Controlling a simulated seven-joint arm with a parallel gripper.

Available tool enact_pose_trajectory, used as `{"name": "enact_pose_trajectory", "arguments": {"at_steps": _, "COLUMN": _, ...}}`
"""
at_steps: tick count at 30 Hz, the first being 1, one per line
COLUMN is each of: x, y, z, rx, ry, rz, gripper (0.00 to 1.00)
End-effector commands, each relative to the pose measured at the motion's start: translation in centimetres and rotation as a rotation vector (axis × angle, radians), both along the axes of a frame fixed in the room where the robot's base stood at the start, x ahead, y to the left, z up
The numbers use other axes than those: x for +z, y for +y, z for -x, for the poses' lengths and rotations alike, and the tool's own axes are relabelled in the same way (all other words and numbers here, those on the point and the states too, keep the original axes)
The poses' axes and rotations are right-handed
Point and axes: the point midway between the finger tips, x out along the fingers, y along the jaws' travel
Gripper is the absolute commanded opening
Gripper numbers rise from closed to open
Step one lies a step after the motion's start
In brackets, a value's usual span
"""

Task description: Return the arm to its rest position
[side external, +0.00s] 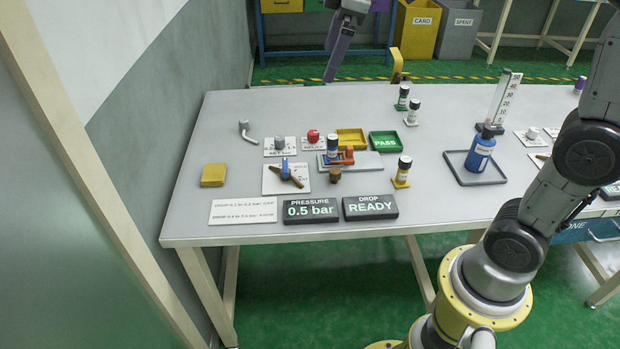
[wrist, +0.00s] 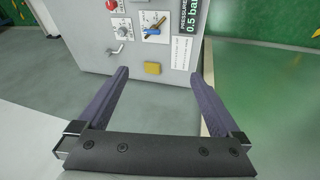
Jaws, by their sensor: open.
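My gripper (wrist: 160,76) is open in the wrist view, its two purple-grey fingers spread wide with nothing held between them. In the side external view my gripper (side external: 335,68) shows only partly at the top edge, apart from and above the far side of the table (side external: 240,108). In that view one finger points down and the rest is cut off. The wrist view looks down at the table's end, with the yellow block (wrist: 152,68) beyond the fingertips and not touched.
A pressure display (side external: 311,210) reads 0.5 bar and a drop display (side external: 370,207) reads READY. Sample columns, a green PASS tray (side external: 385,141), a yellow tray (side external: 351,138), a valve plate (side external: 272,187) and a blue bottle (side external: 481,153) stand on the table. A wall (side external: 190,90) runs along its left.

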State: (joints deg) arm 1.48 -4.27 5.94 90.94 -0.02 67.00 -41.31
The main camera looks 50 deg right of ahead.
Motion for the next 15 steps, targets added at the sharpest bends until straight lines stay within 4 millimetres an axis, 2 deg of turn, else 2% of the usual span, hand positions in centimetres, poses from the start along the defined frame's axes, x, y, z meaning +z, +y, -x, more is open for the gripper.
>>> {"name": "enact_pose_trajectory", "arguments": {"at_steps": 1, "x": 0.7, "y": 0.2, "z": 2.5, "rx": -0.024, "ry": -0.029, "rz": -0.011, "gripper": 1.00}}
{"name": "enact_pose_trajectory", "arguments": {"at_steps": 4, "x": 0.9, "y": 0.5, "z": 6.7, "rx": -0.085, "ry": -0.072, "rz": -0.038, "gripper": 1.00}}
{"name": "enact_pose_trajectory", "arguments": {"at_steps": 8, "x": -0.2, "y": 0.8, "z": 12.3, "rx": -0.180, "ry": -0.120, "rz": -0.084, "gripper": 1.00}}
{"name": "enact_pose_trajectory", "arguments": {"at_steps": 12, "x": -3.3, "y": 0.9, "z": 17.8, "rx": -0.302, "ry": -0.160, "rz": -0.149, "gripper": 1.00}}
{"name": "enact_pose_trajectory", "arguments": {"at_steps": 15, "x": -6.2, "y": 1.0, "z": 20.7, "rx": -0.397, "ry": -0.164, "rz": -0.196, "gripper": 1.00}}
